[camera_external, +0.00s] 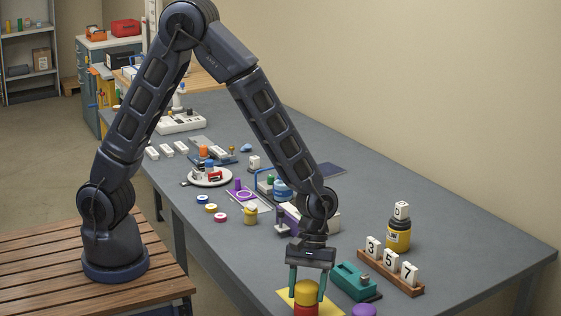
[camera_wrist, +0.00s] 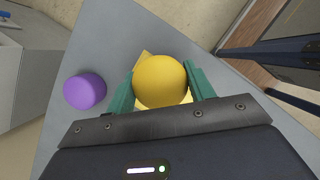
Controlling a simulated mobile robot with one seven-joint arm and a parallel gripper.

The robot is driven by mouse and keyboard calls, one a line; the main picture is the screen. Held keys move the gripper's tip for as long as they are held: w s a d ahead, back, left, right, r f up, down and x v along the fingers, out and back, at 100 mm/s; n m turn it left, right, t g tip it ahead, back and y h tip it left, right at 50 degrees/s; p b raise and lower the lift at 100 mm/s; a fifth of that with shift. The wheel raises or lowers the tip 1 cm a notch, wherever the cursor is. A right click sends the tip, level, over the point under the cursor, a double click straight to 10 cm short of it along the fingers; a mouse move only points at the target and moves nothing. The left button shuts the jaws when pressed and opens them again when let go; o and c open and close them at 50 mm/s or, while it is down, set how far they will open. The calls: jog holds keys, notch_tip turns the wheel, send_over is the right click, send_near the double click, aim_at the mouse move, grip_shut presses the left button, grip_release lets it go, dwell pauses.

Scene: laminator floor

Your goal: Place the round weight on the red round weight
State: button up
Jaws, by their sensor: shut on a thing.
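My gripper (camera_external: 306,296) points down near the front end of the grey table, its teal fingers on either side of a yellow round weight (camera_external: 306,290). It is shut on this weight. The red round weight (camera_external: 305,310) is directly below the yellow one, over a yellow sheet (camera_external: 333,308). The two look touching or nearly so; I cannot tell which. In the wrist view the yellow weight (camera_wrist: 160,82) sits between the fingers and hides the red one.
A purple round weight (camera_external: 364,311) stands close on the right; it also shows in the wrist view (camera_wrist: 84,92). A teal device (camera_external: 353,281) is just behind it.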

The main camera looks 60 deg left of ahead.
jog(key=o, duration=1.2)
jog(key=shift+f, duration=0.15)
jog(key=v, duration=1.1)
jog(key=a+r+m+t, duration=0.2)
jog(key=a+r+m, duration=0.1)
jog(key=a+r, duration=0.85)
jog(key=s+a+r+m+t+y, duration=0.1)
jog(key=s+a, duration=0.4)
jog(key=a, duration=0.5)
jog(key=s+a+r+m+t+y, duration=0.1)
jog(key=s+a+r+m+t, duration=0.2)
jog(key=a, duration=0.6)
jog(key=s+a+r+m+t+y, duration=0.1)
jog(key=s+a+r+m, duration=0.1)
jog(key=s+a+r, duration=0.2)
jog(key=shift+s+a+r+t, duration=0.4)
jog(key=shift+s+a, duration=1.15)
jog(key=shift+a, duration=1.75)
